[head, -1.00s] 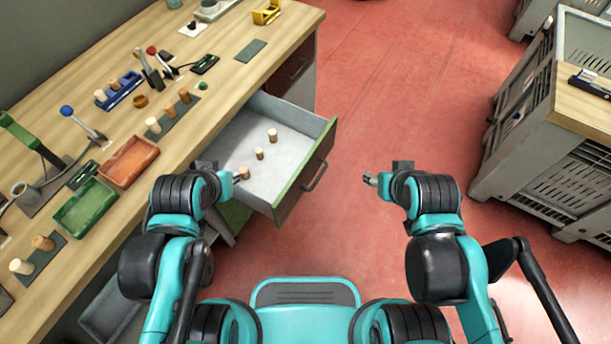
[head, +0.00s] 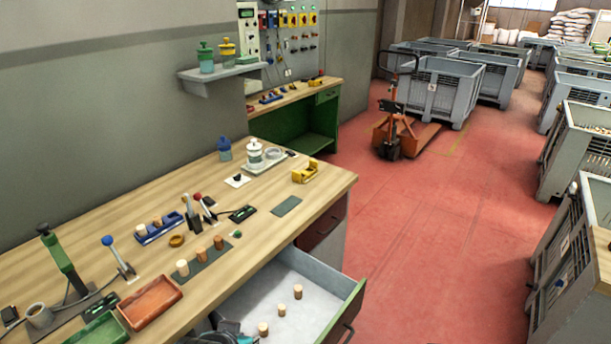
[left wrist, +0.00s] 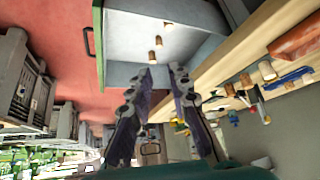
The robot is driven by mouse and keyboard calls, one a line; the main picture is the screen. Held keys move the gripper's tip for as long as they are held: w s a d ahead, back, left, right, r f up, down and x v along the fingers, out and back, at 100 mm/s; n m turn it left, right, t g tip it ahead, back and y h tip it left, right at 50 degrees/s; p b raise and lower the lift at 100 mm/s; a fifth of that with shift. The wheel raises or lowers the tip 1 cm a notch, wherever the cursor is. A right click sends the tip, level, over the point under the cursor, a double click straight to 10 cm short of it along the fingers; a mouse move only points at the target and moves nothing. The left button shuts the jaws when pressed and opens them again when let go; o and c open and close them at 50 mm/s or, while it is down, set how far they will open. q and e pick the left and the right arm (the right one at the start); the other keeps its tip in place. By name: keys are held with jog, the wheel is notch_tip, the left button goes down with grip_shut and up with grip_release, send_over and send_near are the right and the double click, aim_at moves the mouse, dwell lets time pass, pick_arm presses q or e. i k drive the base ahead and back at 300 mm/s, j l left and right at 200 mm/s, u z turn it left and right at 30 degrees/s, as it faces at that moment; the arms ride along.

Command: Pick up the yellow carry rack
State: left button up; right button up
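The yellow carry rack (head: 306,172) sits on the wooden workbench (head: 254,200), near its far right end in the head view. It stands behind a dark grey mat and to the right of a white jar on a tray. My left gripper (left wrist: 160,72) shows in the left wrist view with its two dark fingers apart and nothing between them. It is near the open drawer (head: 318,268), well away from the rack. In the head view only a piece of my left arm shows at the bottom edge. My right gripper is out of view.
The drawer sticks out from the bench front and holds several cork stoppers (head: 298,291). Trays, lever tools and a blue rack (head: 160,229) crowd the bench's left part. A grey mat (head: 286,206) lies bare. Red floor is open to the right. A pallet truck (head: 392,135) stands beyond.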

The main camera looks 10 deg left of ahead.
aim_at(307, 174)
jog(key=i+l+z, duration=0.35)
jog(key=l+z, duration=0.15)
jog(key=l, duration=0.2)
jog(key=i+l+z, duration=0.5)
jog(key=i+l+u, duration=0.1)
jog(key=i, duration=0.3)
jog(key=i+l+u, duration=0.1)
jog(key=i+l, duration=0.2)
jog(key=i, duration=0.1)
